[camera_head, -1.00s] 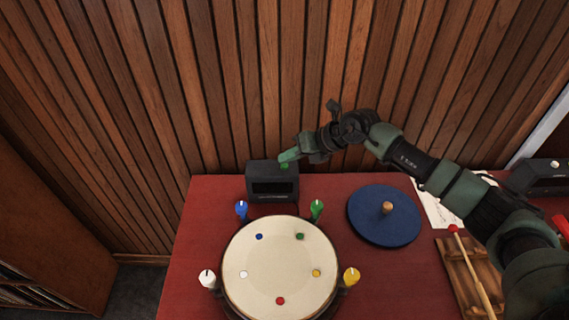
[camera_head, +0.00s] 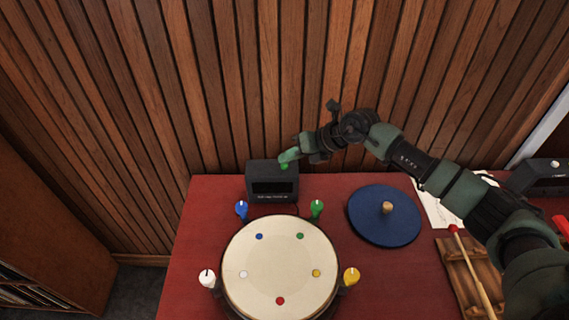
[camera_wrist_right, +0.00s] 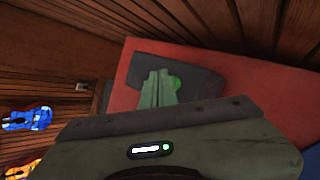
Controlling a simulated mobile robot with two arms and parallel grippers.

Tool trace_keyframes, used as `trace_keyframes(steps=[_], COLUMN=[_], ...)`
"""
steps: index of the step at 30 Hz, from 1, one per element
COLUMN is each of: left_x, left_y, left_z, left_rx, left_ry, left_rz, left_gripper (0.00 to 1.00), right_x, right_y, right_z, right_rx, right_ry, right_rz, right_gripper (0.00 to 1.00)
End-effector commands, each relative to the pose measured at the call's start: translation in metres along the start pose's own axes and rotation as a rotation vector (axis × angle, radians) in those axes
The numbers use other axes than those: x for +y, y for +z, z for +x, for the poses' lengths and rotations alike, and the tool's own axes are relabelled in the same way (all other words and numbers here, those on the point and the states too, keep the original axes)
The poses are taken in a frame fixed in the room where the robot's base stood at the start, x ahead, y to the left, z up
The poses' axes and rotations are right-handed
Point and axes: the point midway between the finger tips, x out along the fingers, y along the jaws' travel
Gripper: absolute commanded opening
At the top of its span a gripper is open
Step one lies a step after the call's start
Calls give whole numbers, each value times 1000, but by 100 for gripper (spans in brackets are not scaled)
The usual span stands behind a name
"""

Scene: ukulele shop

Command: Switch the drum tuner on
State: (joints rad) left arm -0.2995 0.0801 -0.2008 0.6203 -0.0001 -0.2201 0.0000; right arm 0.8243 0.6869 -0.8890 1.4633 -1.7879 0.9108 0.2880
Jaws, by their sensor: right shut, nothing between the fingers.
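The drum tuner (camera_head: 263,172) is a dark box with a black display at the back of the red table. A line of small pale text shows low on its front, too small to read. Its green button (camera_head: 284,167) is on top, towards the right. My right gripper (camera_head: 288,157) is shut and empty, with its green fingertips right at the button. In the right wrist view the shut fingers (camera_wrist_right: 157,88) lie over the tuner's dark top (camera_wrist_right: 195,72), beside the green button (camera_wrist_right: 175,83). Whether they touch it I cannot tell. My left gripper is not in view.
A round drum (camera_head: 280,262) with coloured pegs stands in front of the tuner. A blue disc (camera_head: 370,225) with a wooden knob, a wooden rack (camera_head: 457,268) with a red-tipped mallet and another dark device (camera_head: 540,175) are to the right. A slatted wall rises behind.

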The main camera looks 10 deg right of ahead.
Motion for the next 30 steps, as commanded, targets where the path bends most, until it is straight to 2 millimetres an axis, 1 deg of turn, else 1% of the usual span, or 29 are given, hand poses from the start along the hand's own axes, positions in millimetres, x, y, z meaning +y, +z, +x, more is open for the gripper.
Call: trace_keyframes(steps=[7, 17, 23, 30], left_x=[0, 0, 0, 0], left_y=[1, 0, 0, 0], left_z=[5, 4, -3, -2], left_rx=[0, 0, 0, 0], left_ry=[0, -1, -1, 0], left_rz=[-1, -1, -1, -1], left_gripper=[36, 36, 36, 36], right_x=[-4, -4, 0, 0], right_y=[-5, -5, -1, -1], right_z=[6, 6, 0, 0], right_rx=[1, 2, 3, 2], right_ry=[0, 0, 0, 0], right_rz=[0, 0, 1, 0], right_gripper=[0, 0, 0, 0])
